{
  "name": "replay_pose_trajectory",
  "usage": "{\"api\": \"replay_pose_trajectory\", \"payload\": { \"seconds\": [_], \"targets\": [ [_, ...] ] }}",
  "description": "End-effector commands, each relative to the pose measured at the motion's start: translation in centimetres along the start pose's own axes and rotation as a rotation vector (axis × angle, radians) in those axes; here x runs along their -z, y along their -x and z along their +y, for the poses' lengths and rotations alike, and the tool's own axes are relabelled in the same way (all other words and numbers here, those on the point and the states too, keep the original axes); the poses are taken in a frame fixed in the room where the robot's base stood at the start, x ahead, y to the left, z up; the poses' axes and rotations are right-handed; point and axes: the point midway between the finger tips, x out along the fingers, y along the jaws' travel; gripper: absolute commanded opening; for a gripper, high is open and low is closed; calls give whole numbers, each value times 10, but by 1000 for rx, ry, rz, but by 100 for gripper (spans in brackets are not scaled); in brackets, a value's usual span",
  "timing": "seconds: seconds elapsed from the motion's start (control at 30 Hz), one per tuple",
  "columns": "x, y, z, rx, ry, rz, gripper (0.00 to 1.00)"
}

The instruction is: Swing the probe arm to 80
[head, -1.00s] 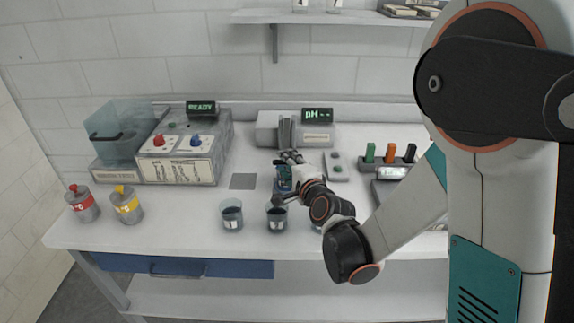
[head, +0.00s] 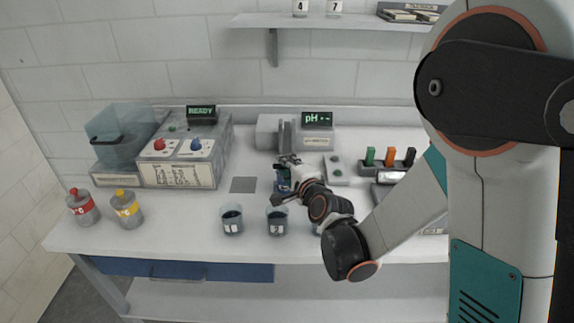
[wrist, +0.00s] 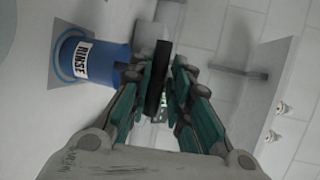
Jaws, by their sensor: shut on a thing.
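In the wrist view my gripper (wrist: 158,80) is shut on a dark upright bar, which I take for the probe arm (wrist: 157,60). Its far end and any angle scale are hidden. In the head view my gripper (head: 289,160) is in front of the pH meter (head: 316,140) and its grey post (head: 285,134). My wrist hides most of the held part there. The meter's display reads "pH" with unclear marks. A blue cup marked RINSE (wrist: 108,62) stands on a grey pad to the left of the fingers in the wrist view.
Cups 1 (head: 232,220) and 2 (head: 277,221) stand near the bench front. A washer reading READY (head: 178,168), a red-topped bottle (head: 82,208) and a yellow-topped bottle (head: 126,208) are at left. A rack of coloured pieces (head: 390,162) stands at right. A bare grey square (head: 243,185) lies mid-bench.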

Motion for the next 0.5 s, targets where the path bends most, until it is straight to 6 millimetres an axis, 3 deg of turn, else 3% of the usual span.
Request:
{"api": "replay_pose_trajectory", "payload": {
  "seconds": [0.27, 0.5],
  "targets": [
    [-1, 2, -8, -26, -13, -2, 0],
    [-2, 5, -30, -91, -41, -1, 0]
  ]
}}
